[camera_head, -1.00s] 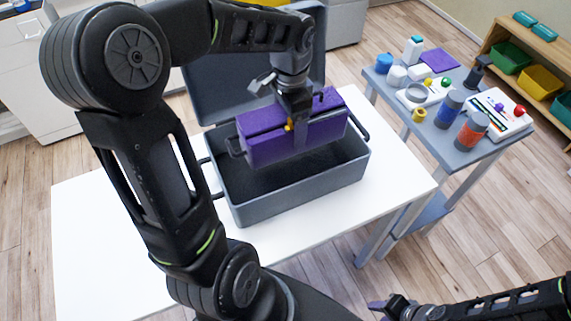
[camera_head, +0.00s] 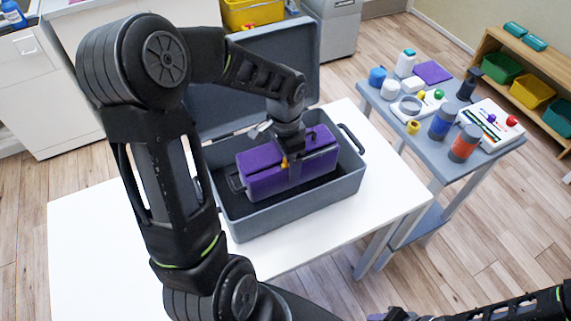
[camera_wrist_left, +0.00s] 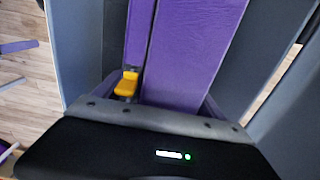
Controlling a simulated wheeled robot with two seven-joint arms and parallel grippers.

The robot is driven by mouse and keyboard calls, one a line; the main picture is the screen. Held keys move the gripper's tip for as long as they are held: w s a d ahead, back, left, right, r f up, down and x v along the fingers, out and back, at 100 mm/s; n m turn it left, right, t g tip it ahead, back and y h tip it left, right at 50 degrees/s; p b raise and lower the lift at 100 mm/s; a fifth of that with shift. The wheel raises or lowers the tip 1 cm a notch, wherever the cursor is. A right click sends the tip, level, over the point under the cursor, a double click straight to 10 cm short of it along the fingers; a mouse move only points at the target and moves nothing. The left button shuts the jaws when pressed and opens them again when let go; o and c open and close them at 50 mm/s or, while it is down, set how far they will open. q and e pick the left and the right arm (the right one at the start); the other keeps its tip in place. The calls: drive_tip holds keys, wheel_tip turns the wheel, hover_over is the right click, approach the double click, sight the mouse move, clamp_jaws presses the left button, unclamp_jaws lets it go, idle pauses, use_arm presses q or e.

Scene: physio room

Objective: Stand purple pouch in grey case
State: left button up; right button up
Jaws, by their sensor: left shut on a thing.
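The purple pouch (camera_head: 310,160) is inside the open grey case (camera_head: 290,213), upright and low between its walls. Its underside is hidden, so I cannot tell whether it touches the case floor. My left gripper (camera_head: 292,168) is shut on the pouch from above, near its middle. In the left wrist view the purple pouch (camera_wrist_left: 190,50) fills the middle, with a yellow tab on it, and grey case walls (camera_wrist_left: 75,45) show beside it. My right gripper (camera_head: 392,314) is only partly visible at the bottom edge; its jaws cannot be made out.
The case stands on a white table (camera_head: 105,235) with its lid (camera_head: 245,80) raised at the back. A blue-grey side table (camera_head: 430,135) with bottles, tape and small items is to the right. A shelf with coloured bins (camera_head: 530,88) stands at the far right.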

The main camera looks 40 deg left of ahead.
use_arm(q)
drive_tip(key=shift+f, duration=0.95)
drive_tip(key=shift+f, duration=0.2)
drive_tip(key=o, duration=1.7)
drive_tip(key=shift+r, duration=0.15)
wheel_tip(320, 180, up, 12)
drive_tip(key=shift+r, duration=0.1)
